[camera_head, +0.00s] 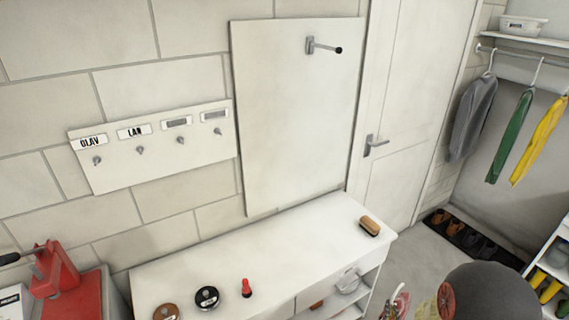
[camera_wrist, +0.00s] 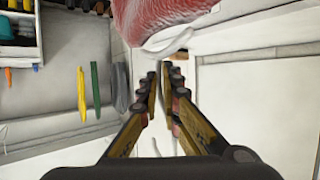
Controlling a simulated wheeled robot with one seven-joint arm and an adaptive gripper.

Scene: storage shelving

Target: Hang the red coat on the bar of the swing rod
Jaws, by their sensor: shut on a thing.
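The red coat (camera_wrist: 165,12) hangs from a white hanger (camera_wrist: 165,42) at the top of the wrist view, and only part of it shows. My gripper (camera_wrist: 160,76) is shut on the hanger, with its fingertips close together. In the head view my arm is at the bottom right, and the coat is mostly out of the picture. The swing rod (camera_head: 322,47) is fixed to a white wall panel at the upper middle, sticking out to the right with a black tip. The rod is bare and well above and left of my arm.
A white bench (camera_head: 240,268) below the panel carries a brush (camera_head: 369,226) and small tins. A hook board (camera_head: 150,148) is on the wall at left. A white door (camera_head: 405,105) stands right of the panel. Grey, green and yellow garments hang at right. The space before the rod looks clear.

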